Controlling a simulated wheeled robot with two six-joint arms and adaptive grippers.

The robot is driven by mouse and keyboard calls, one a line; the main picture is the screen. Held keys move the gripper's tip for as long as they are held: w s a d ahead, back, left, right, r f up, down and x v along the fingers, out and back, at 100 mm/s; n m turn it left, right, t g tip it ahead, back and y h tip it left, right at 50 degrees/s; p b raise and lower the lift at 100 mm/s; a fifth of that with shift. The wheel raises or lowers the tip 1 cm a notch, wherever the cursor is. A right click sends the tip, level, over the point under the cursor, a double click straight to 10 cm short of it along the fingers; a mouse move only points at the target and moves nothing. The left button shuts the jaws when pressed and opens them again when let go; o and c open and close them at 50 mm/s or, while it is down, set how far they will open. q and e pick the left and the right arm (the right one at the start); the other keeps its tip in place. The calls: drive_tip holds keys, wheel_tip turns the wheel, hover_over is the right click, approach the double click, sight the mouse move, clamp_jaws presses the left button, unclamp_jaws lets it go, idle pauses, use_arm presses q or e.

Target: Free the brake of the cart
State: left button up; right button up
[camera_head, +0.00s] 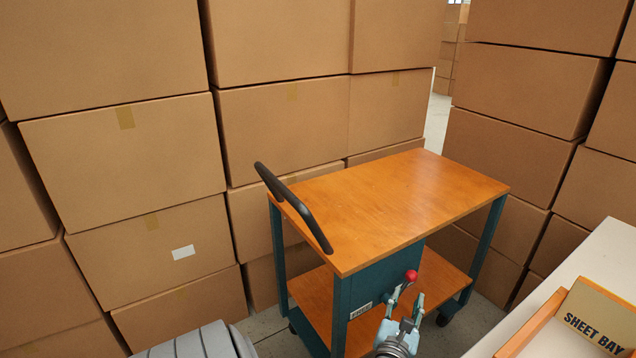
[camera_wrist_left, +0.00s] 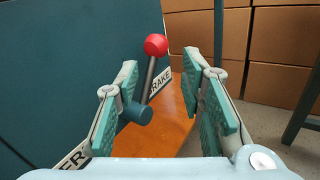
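The cart (camera_head: 405,205) has an orange wooden top, a lower orange shelf, teal legs and a black push handle (camera_head: 290,205). Its brake lever, with a red ball knob (camera_head: 410,276), sticks out from the teal side panel. My left gripper (camera_head: 404,302) is close in front of the lever. In the left wrist view the left gripper (camera_wrist_left: 160,72) is open and empty. The red knob (camera_wrist_left: 155,45) and its grey rod show between and beyond the fingertips. The rod leans right from a teal pivot (camera_wrist_left: 138,113), next to a partly hidden label reading "RAKE" (camera_wrist_left: 160,84). My right gripper is not in view.
Tall stacks of cardboard boxes (camera_head: 120,150) stand behind and left of the cart, and more boxes (camera_head: 520,90) stand at the right. A white table (camera_head: 610,245) with a "SHEET BAY" sign (camera_head: 597,318) is at the lower right. A narrow gap opens behind the cart.

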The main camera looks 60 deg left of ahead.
use_arm(q)
drive_tip(key=s+d+f+n+g+h+p, duration=0.2)
drive_tip(key=s+f+n+p, duration=0.3)
drive_tip(key=s, duration=0.5)
drive_tip(key=s+d+f+n+g+h+p, duration=0.3)
drive_tip(key=s+d+f+n+g+p, duration=0.1)
drive_tip(key=s+n, duration=0.4)
drive_tip(key=s+d+f+n+g+h+p, duration=0.2)
drive_tip(key=s+f+n+p, duration=0.4)
drive_tip(key=s, duration=0.5)
wheel_tip(320, 180, down, 2)
drive_tip(key=d+g+p, duration=0.1)
drive_tip(key=g, duration=0.1)
drive_tip(key=shift+s+d+n+g+h+p, duration=0.25)
drive_tip(key=shift+s+n+g+h+p, duration=0.05)
drive_tip(key=shift+s+g+h+p, duration=0.1)
